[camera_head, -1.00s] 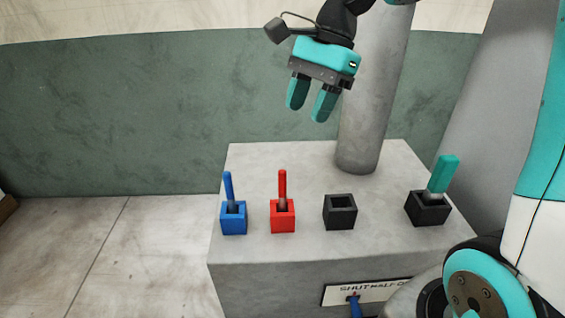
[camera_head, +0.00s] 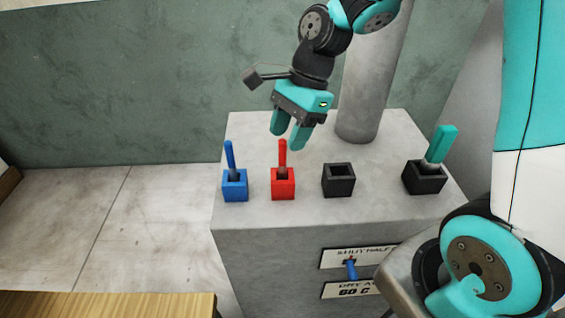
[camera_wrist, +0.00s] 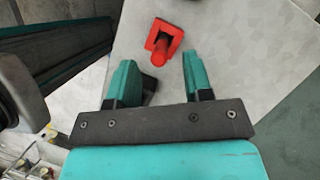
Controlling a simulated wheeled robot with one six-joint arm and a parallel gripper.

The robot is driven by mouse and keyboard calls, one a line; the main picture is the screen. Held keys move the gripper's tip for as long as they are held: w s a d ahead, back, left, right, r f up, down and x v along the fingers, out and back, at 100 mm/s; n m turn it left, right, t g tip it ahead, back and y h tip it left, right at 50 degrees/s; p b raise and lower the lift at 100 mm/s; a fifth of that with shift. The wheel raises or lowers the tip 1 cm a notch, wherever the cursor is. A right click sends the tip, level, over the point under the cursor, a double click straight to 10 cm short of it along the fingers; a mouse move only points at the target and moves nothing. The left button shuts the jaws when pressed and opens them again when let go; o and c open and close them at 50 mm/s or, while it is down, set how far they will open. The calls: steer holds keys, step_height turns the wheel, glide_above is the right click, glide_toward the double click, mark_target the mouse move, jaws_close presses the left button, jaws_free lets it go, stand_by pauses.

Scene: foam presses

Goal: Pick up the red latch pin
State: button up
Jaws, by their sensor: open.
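The red latch pin (camera_head: 282,154) stands upright in a red square socket (camera_head: 283,187) on top of the grey block. In the wrist view the pin (camera_wrist: 159,56) and its red socket (camera_wrist: 170,34) lie ahead of the fingers, with the pin roughly between their lines. My gripper (camera_head: 287,140) is open and empty, its teal fingers pointing down. In the head view the fingers overlap the area near the pin's top; they seem above and behind it, and I see no contact. In the wrist view the fingertips (camera_wrist: 158,62) stand apart with a clear gap.
A blue pin (camera_head: 229,155) stands in a blue socket to the left. An empty black socket (camera_head: 339,180) is right of the red one. A teal-handled pin (camera_head: 440,144) leans in a black socket farther right. A grey column (camera_head: 372,85) rises behind.

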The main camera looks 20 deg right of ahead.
mark_target(283, 151)
steer(key=p+x, duration=0.1)
steer(key=x, duration=0.3)
steer(key=shift+f, duration=0.1)
jaws_close()
